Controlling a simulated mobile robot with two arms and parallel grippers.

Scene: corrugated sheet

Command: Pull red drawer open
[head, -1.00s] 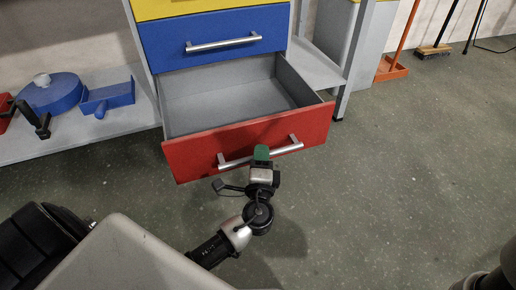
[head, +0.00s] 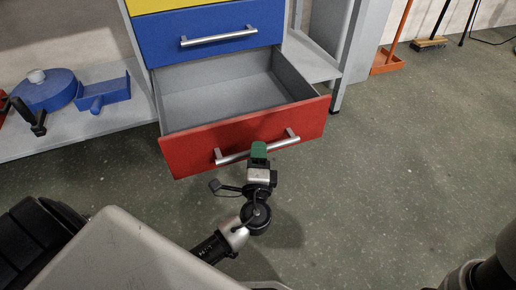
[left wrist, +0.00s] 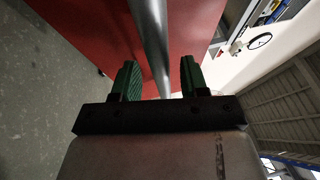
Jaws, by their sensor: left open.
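The red drawer (head: 245,138) stands pulled out below a blue drawer, and its grey inside is empty. Its silver bar handle (head: 232,157) runs across the red front. My left gripper (head: 258,152) is at the middle of this handle. In the left wrist view, the green-padded fingers of the left gripper (left wrist: 158,80) are open, with the handle (left wrist: 150,40) running between them and gaps at both sides. The red front (left wrist: 90,35) lies beyond the fingers. My right gripper is not in view.
The closed blue drawer (head: 215,36) is above. A grey shelf (head: 65,130) at the left holds a blue round lidded pot (head: 48,92) and a blue pan-like piece (head: 108,91). An orange dustpan (head: 386,62) stands at the back right.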

